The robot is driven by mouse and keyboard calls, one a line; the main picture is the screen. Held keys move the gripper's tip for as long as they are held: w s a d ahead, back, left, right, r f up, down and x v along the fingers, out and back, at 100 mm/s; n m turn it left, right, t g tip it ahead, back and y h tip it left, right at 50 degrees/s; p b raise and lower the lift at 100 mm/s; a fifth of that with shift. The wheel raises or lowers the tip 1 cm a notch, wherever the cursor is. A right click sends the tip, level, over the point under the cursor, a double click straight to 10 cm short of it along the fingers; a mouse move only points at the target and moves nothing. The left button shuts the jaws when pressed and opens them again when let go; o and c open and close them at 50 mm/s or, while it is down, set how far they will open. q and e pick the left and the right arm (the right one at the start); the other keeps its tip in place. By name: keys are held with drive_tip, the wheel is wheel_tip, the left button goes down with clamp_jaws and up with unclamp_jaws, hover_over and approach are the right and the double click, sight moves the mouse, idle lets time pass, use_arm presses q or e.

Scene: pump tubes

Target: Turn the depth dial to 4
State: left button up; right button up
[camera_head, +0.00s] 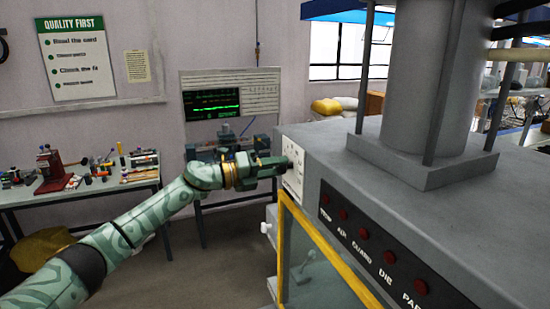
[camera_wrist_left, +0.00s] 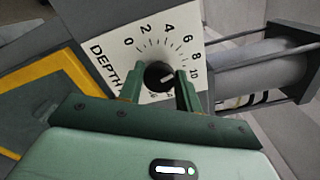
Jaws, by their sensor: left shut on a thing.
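The depth dial is a round black knob (camera_wrist_left: 159,76) on a white plate (camera_wrist_left: 116,62) marked DEPTH, with numbers from 0 to 10 in an arc. A short white mark on the knob slants toward the 8-to-10 side; its exact reading is too small to tell. My left gripper (camera_wrist_left: 160,88) is shut on the knob, one finger on each side. In the head view my left gripper (camera_head: 284,164) reaches the plate (camera_head: 293,170) on the machine's side face, and the knob there is largely hidden by it. My right gripper is in neither view.
The grey machine (camera_head: 350,165) fills the right, with a thick column on top and a row of red buttons (camera_head: 363,233). A yellow-framed window (camera_head: 325,255) lies below the plate. A workbench (camera_head: 85,190) with tools stands at the left wall. Open floor lies between.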

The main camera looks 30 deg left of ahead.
use_arm(q)
drive_tip(key=shift+a+n+p, duration=0.1)
drive_tip(key=shift+n+p, duration=2.85)
drive_tip(key=shift+n, duration=1.35)
drive_tip(key=shift+f+n, duration=0.1)
drive_tip(key=shift+n, duration=0.2)
drive_tip(key=o, duration=0.9)
drive_tip(key=shift+o, duration=0.2)
drive_tip(key=shift+f, duration=0.1)
drive_tip(key=b+v, duration=0.7)
drive_tip(key=v, duration=0.9)
drive_tip(key=shift+s+a, duration=0.1)
